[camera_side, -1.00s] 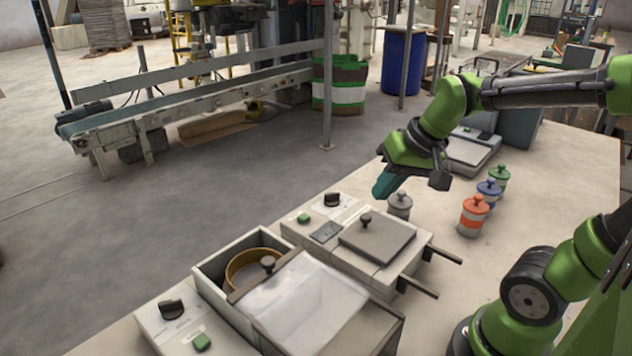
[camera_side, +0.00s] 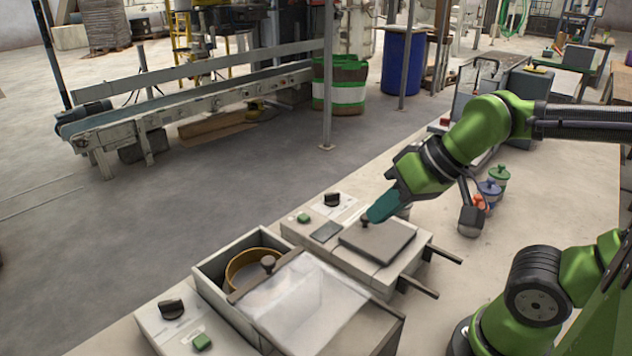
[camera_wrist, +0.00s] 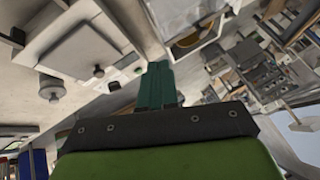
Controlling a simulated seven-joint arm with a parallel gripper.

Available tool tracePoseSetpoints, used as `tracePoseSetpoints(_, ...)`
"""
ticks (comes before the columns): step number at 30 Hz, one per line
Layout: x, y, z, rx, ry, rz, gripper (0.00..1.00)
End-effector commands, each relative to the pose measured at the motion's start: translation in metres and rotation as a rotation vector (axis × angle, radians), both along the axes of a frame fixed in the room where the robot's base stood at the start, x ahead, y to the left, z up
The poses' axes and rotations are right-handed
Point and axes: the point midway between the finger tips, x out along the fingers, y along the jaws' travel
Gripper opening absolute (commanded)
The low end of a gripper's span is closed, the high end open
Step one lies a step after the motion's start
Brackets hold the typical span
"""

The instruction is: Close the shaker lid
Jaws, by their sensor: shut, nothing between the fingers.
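The front box (camera_side: 225,293) is open at its back left and shows a brown round sieve (camera_side: 246,262) inside. A pale, see-through lid (camera_side: 310,300) with a dark knob (camera_side: 268,264) covers its other part; I take this for the shaker. The wrist view shows the sieve (camera_wrist: 186,45) at the upper middle. My gripper (camera_side: 372,216) has teal fingers, shut and empty. In the side view its tips appear close to the knob of the grey-lidded box (camera_side: 378,242); I cannot tell if they touch. My fingers (camera_wrist: 159,68) appear apart from that knob (camera_wrist: 98,70) in the wrist view.
Two dark bars (camera_side: 440,254) stick out from the grey-lidded box's right side. Jars with blue (camera_side: 489,189) and green (camera_side: 499,176) lids stand behind my arm, with an orange one partly hidden. A grey jar (camera_wrist: 51,88) shows in the wrist view.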

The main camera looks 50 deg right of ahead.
Motion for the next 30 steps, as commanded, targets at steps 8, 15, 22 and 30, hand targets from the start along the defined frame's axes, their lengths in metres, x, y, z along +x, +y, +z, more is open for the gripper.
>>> tracePoseSetpoints(8,-0.004,0.081,-0.022,-0.4,-0.102,0.707,0.0)
tracePoseSetpoints(15,0.007,0.11,-0.018,-0.742,-0.313,1.146,0.0)
tracePoseSetpoints(22,0.017,0.113,-0.029,-0.778,-0.331,1.184,0.0)
tracePoseSetpoints(30,0.043,0.124,-0.069,-0.776,-0.325,1.181,0.0)
